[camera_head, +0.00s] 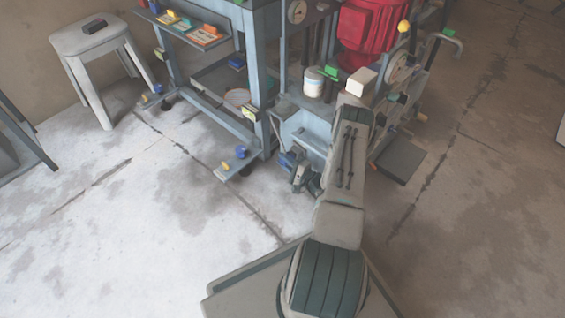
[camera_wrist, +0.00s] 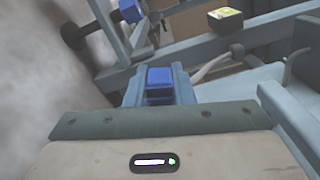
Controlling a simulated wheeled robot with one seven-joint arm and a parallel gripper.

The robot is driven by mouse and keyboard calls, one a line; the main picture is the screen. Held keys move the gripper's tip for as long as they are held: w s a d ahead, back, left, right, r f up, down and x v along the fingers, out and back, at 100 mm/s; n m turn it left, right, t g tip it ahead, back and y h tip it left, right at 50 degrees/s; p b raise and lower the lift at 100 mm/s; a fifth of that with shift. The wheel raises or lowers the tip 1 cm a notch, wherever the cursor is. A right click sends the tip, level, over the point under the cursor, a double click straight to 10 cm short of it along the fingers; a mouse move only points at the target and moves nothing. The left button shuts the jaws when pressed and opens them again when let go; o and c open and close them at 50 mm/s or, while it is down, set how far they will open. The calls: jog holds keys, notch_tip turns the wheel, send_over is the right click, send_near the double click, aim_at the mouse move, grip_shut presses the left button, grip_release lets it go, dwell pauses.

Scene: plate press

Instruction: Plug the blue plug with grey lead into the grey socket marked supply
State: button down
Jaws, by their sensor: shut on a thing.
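My gripper (camera_wrist: 158,80) is shut on the blue plug (camera_wrist: 160,77), which sits between the two jaws in the wrist view. A grey curved piece (camera_wrist: 216,63), possibly the lead, shows just beyond the right jaw; I cannot tell whether it joins the plug. In the head view my gripper (camera_head: 290,160) is low in front of the blue-grey press frame (camera_head: 310,130), partly hidden by my arm; the plug cannot be made out there. I cannot identify the grey supply socket in either view.
A blue-grey bench (camera_head: 258,60) with coloured pieces stands beside the red press part (camera_head: 369,25). A yellow-green block (camera_wrist: 228,20) sits on a rail beyond my gripper. A blue block (camera_wrist: 130,10) is at upper left. A grey stool (camera_head: 95,42) stands left. The floor in front is clear.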

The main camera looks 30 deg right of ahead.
jog(key=shift+w+d, duration=0.1)
jog(key=shift+d, duration=0.15)
jog(key=c, duration=1.2)
grip_release()
jog(key=shift+f, duration=0.1)
jog(key=shift+o, duration=0.2)
jog(key=shift+d, duration=0.1)
jog(key=p+v, duration=0.4)
jog(key=v, duration=0.9)
jog(key=shift+s+p, duration=0.3)
jog(key=shift+s, duration=0.1)
